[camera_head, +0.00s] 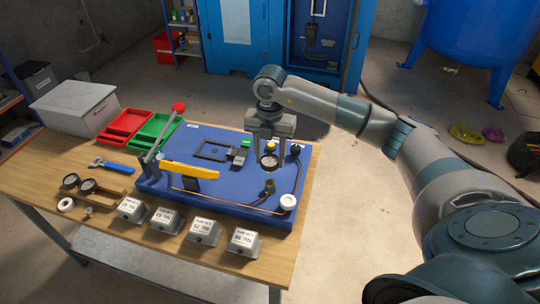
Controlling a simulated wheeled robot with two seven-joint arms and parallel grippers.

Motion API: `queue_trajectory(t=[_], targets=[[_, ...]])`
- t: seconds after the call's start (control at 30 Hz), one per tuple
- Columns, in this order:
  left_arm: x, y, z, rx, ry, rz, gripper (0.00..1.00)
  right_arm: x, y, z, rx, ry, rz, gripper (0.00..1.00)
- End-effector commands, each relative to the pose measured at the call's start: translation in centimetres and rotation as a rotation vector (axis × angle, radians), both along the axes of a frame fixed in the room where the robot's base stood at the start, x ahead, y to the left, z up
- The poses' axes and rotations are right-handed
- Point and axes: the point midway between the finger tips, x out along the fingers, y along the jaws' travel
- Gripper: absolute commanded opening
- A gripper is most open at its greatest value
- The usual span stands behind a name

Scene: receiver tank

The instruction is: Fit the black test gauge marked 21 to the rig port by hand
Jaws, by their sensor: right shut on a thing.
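My right gripper (269,157) reaches in from the right and points down over the right part of the blue rig (222,186). It is shut on a round gauge (269,161) with a dark rim and a pale face. The number on this gauge is too small to read. A small dark and brass fitting (269,186) stands on the rig in front of the held gauge, apart from it. Whether the gauge touches a port beneath it cannot be told. Two other dark gauges (88,185) lie in a wooden holder (110,191) at the left. My left gripper is out of view.
A red-knobbed lever (179,107) and a yellow bar (188,170) rise from the rig. Several grey numbered blocks (243,241) line the table's front. A blue-handled wrench (112,166), red tray (123,125), green tray (154,132) and grey box (75,106) are left.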

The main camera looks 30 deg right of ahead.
Motion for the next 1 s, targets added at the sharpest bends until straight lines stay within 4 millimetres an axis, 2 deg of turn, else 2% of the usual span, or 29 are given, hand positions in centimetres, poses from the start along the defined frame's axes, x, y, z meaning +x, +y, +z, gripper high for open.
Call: queue_trajectory(t=[0.6, 1.0], targets=[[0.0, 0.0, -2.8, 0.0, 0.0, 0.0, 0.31, 0.0, 0.0, -4.5, 0.0, 0.0, 0.001, 0.0], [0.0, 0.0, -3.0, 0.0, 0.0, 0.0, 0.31, 0.0, 0.0, -4.9, 0.0, 0.0, 0.001, 0.0]])
